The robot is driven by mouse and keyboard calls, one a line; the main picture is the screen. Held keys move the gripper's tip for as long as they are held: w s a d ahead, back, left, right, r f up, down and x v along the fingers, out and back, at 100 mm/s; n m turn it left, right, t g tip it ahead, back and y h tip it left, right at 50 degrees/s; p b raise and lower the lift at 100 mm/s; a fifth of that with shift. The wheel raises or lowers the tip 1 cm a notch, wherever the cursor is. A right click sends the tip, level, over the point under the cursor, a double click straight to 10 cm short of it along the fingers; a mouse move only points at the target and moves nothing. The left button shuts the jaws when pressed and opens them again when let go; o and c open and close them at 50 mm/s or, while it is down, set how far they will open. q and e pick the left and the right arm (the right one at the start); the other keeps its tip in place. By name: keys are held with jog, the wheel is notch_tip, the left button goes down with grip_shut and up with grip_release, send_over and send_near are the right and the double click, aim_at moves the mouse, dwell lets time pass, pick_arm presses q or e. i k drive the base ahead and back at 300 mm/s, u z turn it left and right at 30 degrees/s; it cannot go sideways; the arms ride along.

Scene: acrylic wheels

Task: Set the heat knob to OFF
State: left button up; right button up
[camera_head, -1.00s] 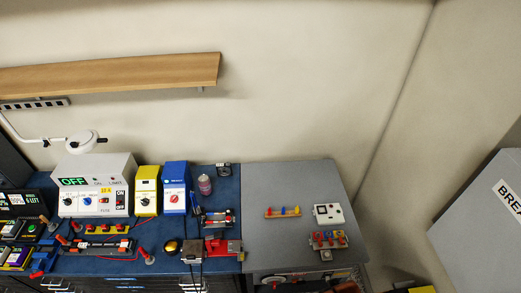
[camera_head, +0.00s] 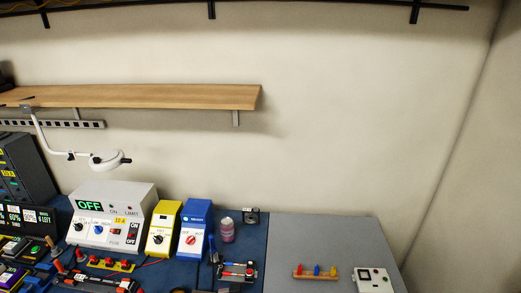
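A blue box (camera_head: 202,212) with a red knob (camera_head: 191,240) on its front stands on the bench at the lower middle. A yellow box (camera_head: 168,216) with a dark knob (camera_head: 158,239) stands left of it. A white unit (camera_head: 128,198) further left has small knobs, switches and a green lit display (camera_head: 89,205) reading OFF. The labels are too small to tell which knob is the heat knob or how it is set. Neither of my grippers is in view.
A wooden shelf (camera_head: 150,96) and a white lamp arm (camera_head: 107,160) are above the bench. A pink bottle (camera_head: 227,231) stands right of the blue box. Red and black terminal strips lie in front. The grey table (camera_head: 320,235) at right is mostly clear.

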aim_at(190, 240)
jog(key=u, duration=2.45)
jog(key=i, duration=1.85)
jog(key=z, duration=2.6)
